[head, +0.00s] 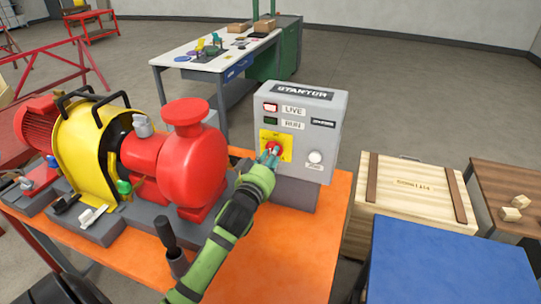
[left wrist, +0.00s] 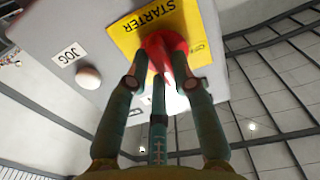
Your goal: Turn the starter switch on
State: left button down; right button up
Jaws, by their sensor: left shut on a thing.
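The starter box (head: 300,130) is a grey cabinet on the orange skid, with a lit LIVE lamp (head: 270,107) and a dark RUN lamp (head: 270,121). Its red starter switch (head: 274,147) sits on a yellow plate (head: 287,138). My left gripper (head: 268,157) is at the front of the box, with its fingers closed around the red knob. In the left wrist view the fingers flank the red knob (left wrist: 168,50) below the STARTER label. The fingers partly hide the knob, and its exact turn angle is hard to tell. My right gripper is not in view.
A white JOG button (head: 315,157) is right of the switch. The red pump (head: 190,160) and yellow guard (head: 85,150) stand left on the orange skid (head: 300,240). A black lever (head: 167,235) stands near my left arm. A wooden crate (head: 410,195) and blue surface (head: 450,265) are right.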

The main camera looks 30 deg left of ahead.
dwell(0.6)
pick_arm(q)
jog(key=c, duration=1)
grip_release()
jog(key=shift+c, duration=0.2)
jog(key=v, duration=1.2)
jog(key=shift+f, duration=0.15)
